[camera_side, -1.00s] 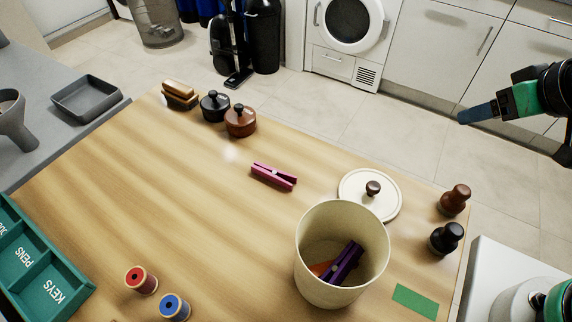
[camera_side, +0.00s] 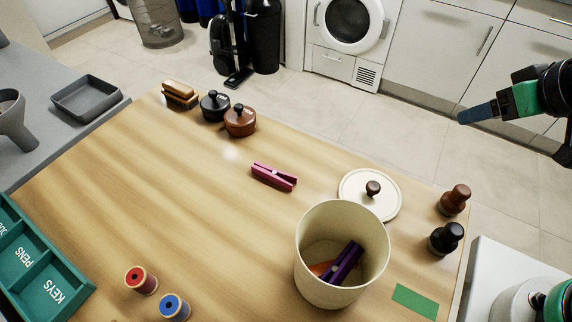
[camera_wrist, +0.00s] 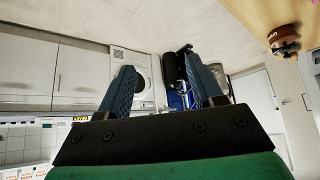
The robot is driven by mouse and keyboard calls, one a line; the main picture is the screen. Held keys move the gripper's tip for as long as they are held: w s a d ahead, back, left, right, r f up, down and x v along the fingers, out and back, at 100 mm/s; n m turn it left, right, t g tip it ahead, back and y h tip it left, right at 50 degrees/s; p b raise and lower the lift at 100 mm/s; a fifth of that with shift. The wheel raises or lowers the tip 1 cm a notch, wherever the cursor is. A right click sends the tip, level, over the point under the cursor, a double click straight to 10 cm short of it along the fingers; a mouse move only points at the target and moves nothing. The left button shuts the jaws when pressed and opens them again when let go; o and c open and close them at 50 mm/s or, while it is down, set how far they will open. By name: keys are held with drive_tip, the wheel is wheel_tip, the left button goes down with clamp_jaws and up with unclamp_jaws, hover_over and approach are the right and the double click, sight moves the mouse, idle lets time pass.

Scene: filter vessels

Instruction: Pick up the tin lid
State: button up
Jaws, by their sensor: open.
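The tin lid (camera_side: 357,194) is a round cream disc with a dark brown knob. It lies on the wooden table, just behind the cream tin (camera_side: 312,262). The tin stands open, with a purple clothes peg (camera_side: 345,262) and something orange-red inside. My gripper (camera_side: 462,117) is up at the right edge in the side view, well away from the lid and above it. In the wrist view its two blue fingers (camera_wrist: 168,88) are spread apart with nothing between them. The lid does not show in the wrist view.
A magenta peg (camera_side: 273,177) lies left of the lid. A brown stopper bottle (camera_side: 454,200) and a black one (camera_side: 446,239) stand to its right. A green patch (camera_side: 415,301) lies front right. Two spools (camera_side: 141,281) stand front left. The table's middle left is clear.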

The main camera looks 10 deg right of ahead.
drive_tip(key=shift+o, duration=0.4)
drive_tip(key=m+g, duration=0.4)
drive_tip(key=g, duration=0.3)
hover_over(374, 185)
wheel_tip(374, 185, down, 7)
drive_tip(key=shift+r, duration=0.2)
drive_tip(key=shift+f+m, duration=0.25)
drive_tip(key=shift+m, duration=0.05)
drive_tip(key=shift+f, duration=2.6)
clamp_jaws()
